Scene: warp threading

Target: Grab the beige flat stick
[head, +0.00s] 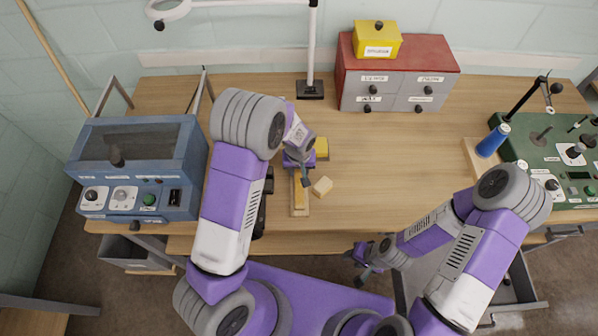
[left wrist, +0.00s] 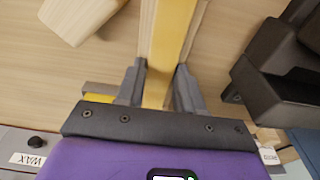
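A flat beige strip with a yellowish face (head: 299,196) lies lengthwise near the front of the wooden table in the head view. In the left wrist view the strip (left wrist: 174,30) runs up between my left gripper's fingers, with pale wooden edges along its sides. My left gripper (left wrist: 160,75) points down over its far end, one finger on each side. The fingers look open, with a narrow gap at the right one; contact is unclear. In the head view the left gripper (head: 304,178) partly hides the strip. My right gripper (head: 362,264) hangs empty before the table's front edge, fingers apart.
A pale wooden block (head: 322,186) lies just right of the strip. A black object (head: 262,205) stands close on its left. A yellow block (head: 321,148) is behind. A blue machine (head: 140,165) stands left, a red-topped drawer box (head: 398,75) at the back. The table's middle right is clear.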

